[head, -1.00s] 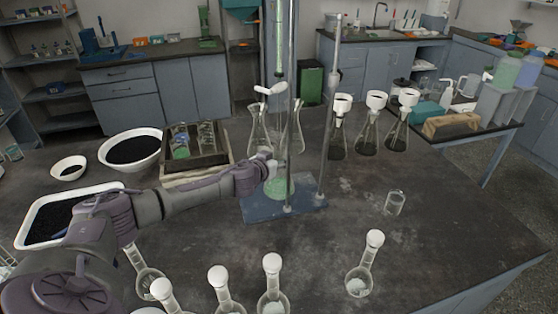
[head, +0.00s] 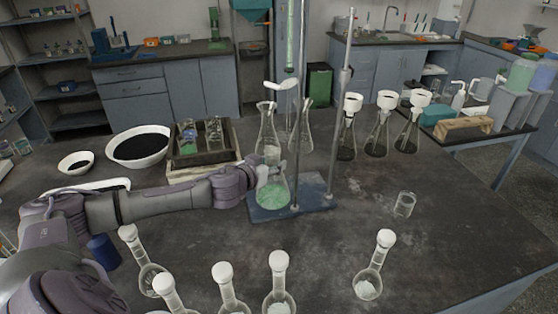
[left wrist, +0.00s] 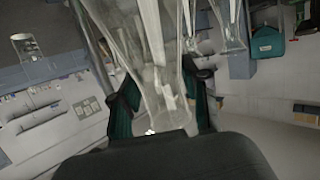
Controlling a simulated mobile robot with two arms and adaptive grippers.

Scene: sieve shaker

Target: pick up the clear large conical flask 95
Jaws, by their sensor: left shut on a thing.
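A clear conical flask with green in its lower part (head: 272,194) is at the left side of the blue stand base (head: 312,192), under the green-filled burette (head: 291,45). My left gripper (head: 268,170) reaches it from the left and is shut on its upper part, partly hiding the neck. In the left wrist view, clear glass (left wrist: 160,75) narrows down between the two dark fingers of my left gripper (left wrist: 165,108); its green part is not visible there. Two more clear conical flasks (head: 266,130) (head: 302,130) stand behind the gripper. My right gripper is not in view.
Several round flasks with white stoppers (head: 279,285) line the front edge. A small beaker (head: 404,205) stands at right. Conical flasks with white funnels (head: 379,125) stand behind. A wooden tray (head: 200,170) and a dark-filled bowl (head: 140,146) are at left.

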